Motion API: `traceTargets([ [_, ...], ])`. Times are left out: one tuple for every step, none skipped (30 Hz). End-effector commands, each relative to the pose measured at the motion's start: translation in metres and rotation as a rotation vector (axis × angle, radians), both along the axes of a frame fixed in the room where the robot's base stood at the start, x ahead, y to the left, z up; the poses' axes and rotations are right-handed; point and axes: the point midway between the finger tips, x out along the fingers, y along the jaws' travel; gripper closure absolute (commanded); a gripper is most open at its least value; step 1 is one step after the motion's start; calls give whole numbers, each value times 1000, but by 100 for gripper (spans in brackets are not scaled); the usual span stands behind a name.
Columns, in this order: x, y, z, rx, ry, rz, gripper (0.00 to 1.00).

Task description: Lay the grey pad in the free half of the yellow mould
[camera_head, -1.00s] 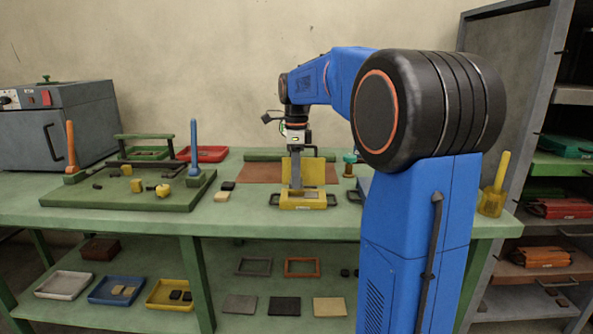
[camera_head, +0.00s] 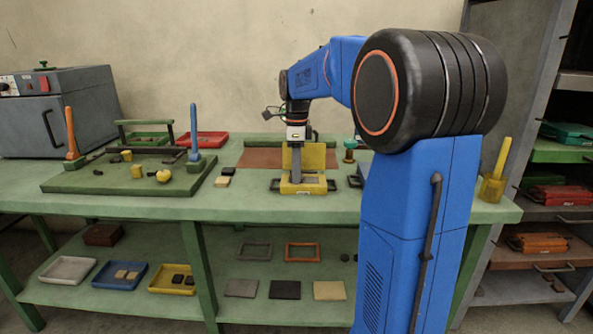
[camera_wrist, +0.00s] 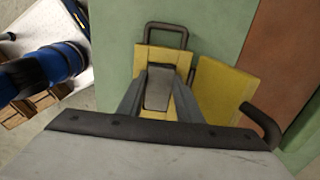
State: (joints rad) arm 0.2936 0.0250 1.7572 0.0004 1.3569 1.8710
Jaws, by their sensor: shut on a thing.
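The yellow mould (camera_head: 315,190) sits on the green bench with its yellow lid (camera_head: 319,156) standing open behind it. In the wrist view the mould (camera_wrist: 142,62) lies under my fingers and its lid (camera_wrist: 218,88) is folded out to the right. My gripper (camera_head: 296,178) points straight down over the left part of the mould. In the wrist view my gripper (camera_wrist: 158,76) is shut on the grey pad (camera_wrist: 157,95), which is between the fingers at the mould. A grey patch (camera_head: 312,181) shows in the mould right of my fingers. Whether the pad touches the mould floor is hidden.
A brown mat (camera_head: 262,158) lies behind the mould. Small black and beige blocks (camera_head: 223,181) lie left of it. A green fixture board (camera_head: 120,180) with upright posts stands further left. Dark handles stick out at the mould's sides. The bench front is clear.

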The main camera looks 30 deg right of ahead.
Motion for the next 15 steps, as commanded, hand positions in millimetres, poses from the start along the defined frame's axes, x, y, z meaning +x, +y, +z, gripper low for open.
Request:
traceTargets([
  [-1, 0, -3, 2, 6, 0, 89],
  [-1, 0, -3, 2, 6, 0, 89],
  [-1, 0, -4, 2, 7, 0, 89],
  [-1, 0, -4, 2, 7, 0, 89],
  [-1, 0, -4, 2, 7, 0, 89],
  [-1, 0, -4, 3, 8, 0, 89],
  [-1, 0, -4, 2, 8, 0, 61],
  [-1, 0, -4, 2, 8, 0, 54],
  [-1, 0, -4, 3, 9, 0, 46],
  [-1, 0, -5, 3, 9, 0, 46],
  [-1, 0, -5, 3, 10, 0, 46],
  [-1, 1, -5, 3, 10, 0, 46],
  [-1, 1, -5, 4, 11, 0, 46],
  [-1, 1, -5, 4, 11, 0, 46],
  [-1, 1, -5, 4, 11, 0, 46],
])
